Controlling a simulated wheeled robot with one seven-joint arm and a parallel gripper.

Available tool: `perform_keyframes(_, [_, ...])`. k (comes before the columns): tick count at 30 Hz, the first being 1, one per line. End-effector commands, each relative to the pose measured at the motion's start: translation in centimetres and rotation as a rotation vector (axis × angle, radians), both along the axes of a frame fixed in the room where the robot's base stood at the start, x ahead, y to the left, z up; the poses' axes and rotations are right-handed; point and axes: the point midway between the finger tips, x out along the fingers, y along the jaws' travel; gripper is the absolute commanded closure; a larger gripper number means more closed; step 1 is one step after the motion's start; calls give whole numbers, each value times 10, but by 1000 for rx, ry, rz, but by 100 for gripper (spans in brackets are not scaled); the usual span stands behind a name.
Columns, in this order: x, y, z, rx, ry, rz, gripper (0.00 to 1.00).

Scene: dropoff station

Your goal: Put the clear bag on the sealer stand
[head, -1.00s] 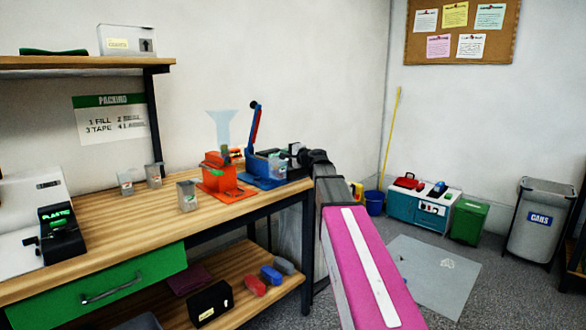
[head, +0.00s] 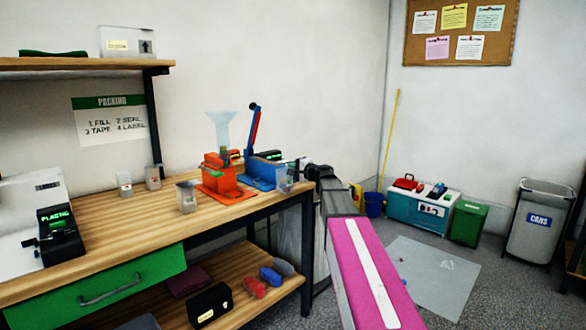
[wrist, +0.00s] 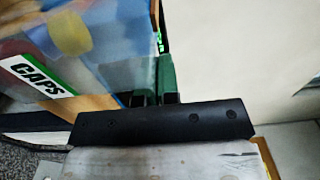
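The clear bag (head: 284,181) hangs at my gripper (head: 297,166), beside the right end of the workbench. In the wrist view the clear bag (wrist: 105,62) fills the upper left, with yellow and red pieces showing through and a white CAPS label. My gripper (wrist: 157,85) has its fingers close together at the bag's edge and appears shut on it; the exact contact is blurred. The blue sealer stand (head: 259,178), with a raised red and blue lever, stands on the bench just left of the bag. The bag is apart from its lever and partly overlaps the stand's right side in the picture.
An orange stand with a clear funnel (head: 220,180) stands left of the sealer. Several small clear containers (head: 187,197) stand farther left on the bench (head: 130,225). A black PLASTIC device (head: 61,237) is at the far left. Open floor lies right of my arm.

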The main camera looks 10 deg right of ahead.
Motion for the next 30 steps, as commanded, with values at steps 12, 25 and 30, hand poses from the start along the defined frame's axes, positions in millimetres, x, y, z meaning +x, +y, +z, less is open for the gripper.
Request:
perform_keyframes(12, [0,0,-2,0,0,0,72])
perform_keyframes(25, [-43,-29,1,0,0,-2,72])
perform_keyframes(30, [-70,-48,1,0,0,-2,72])
